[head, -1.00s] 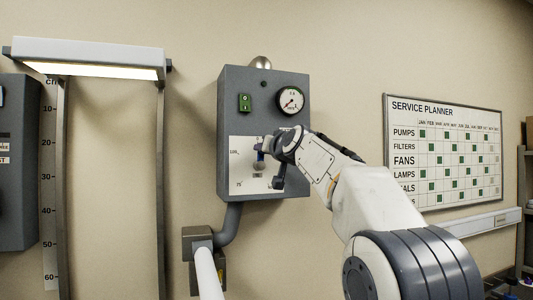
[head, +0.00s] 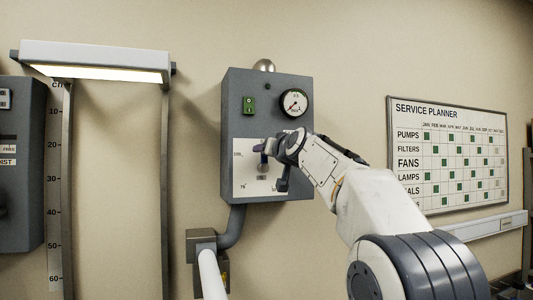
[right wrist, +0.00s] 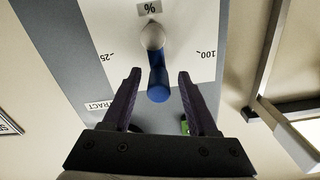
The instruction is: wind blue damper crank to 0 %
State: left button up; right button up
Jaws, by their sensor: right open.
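The blue damper crank (right wrist: 158,88) shows in the right wrist view, with a grey hub (right wrist: 152,35) on a white scale plate (right wrist: 185,20). Its blue handle points down in that view, between the 25 and 100 marks, which appear upside down. My right gripper (right wrist: 159,76) is open, one dark finger on each side of the handle, with visible gaps on both sides. In the head view the gripper (head: 264,148) is in front of the plate and partly covers the crank. The 0 mark cannot be seen. My left gripper is not in view.
The plate is on a grey wall box (head: 232,110) with a round gauge (head: 294,103) and a green switch (head: 249,105). A lamp frame (head: 95,60) stands to the left. A service planner board (head: 447,155) hangs to the right. Bare wall lies between.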

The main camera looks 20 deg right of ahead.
jog(key=shift+s+f+b, duration=0.15)
jog(key=shift+s+b, duration=0.2)
jog(key=shift+s, duration=0.05)
jog(key=s+b, duration=0.5)
jog(key=s, duration=0.4)
jog(key=shift+s+d, duration=0.2)
jog(key=shift+s, duration=0.05)
